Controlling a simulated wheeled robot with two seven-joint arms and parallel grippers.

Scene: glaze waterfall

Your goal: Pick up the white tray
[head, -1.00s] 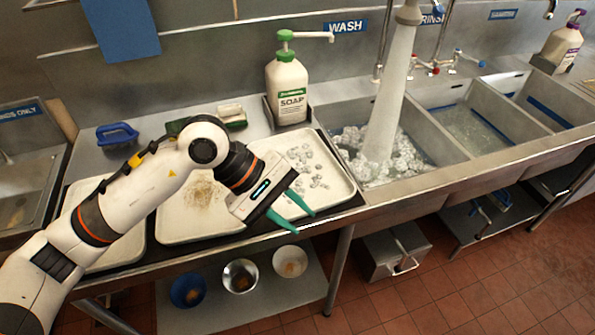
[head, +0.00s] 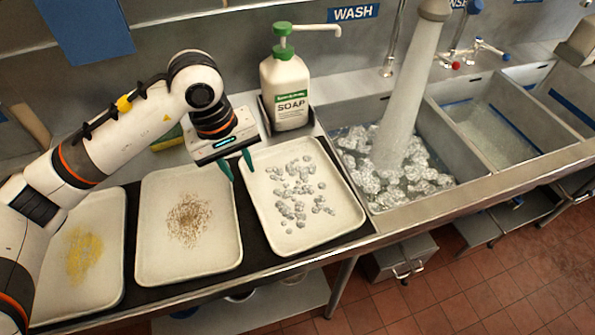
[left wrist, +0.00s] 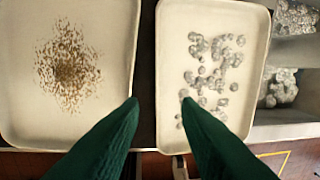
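Three white trays lie side by side on a dark mat on the steel counter. The left tray (head: 108,282) holds yellow crumbs, the middle tray (head: 154,256) holds brown crumbs, and the right tray (head: 343,217) holds grey foamy clumps. My left gripper (head: 237,168) is open and empty above the gap between the middle and right trays. In the left wrist view its green fingers (left wrist: 158,103) are spread apart, with the middle tray (left wrist: 25,112) at left and the right tray (left wrist: 172,78) at right. My right gripper is not in view.
A soap bottle (head: 285,85) stands behind the right tray. The wash sink (head: 378,205), with water running into suds, is to the right. More sinks (head: 497,140) follow. My left arm covers part of the left tray.

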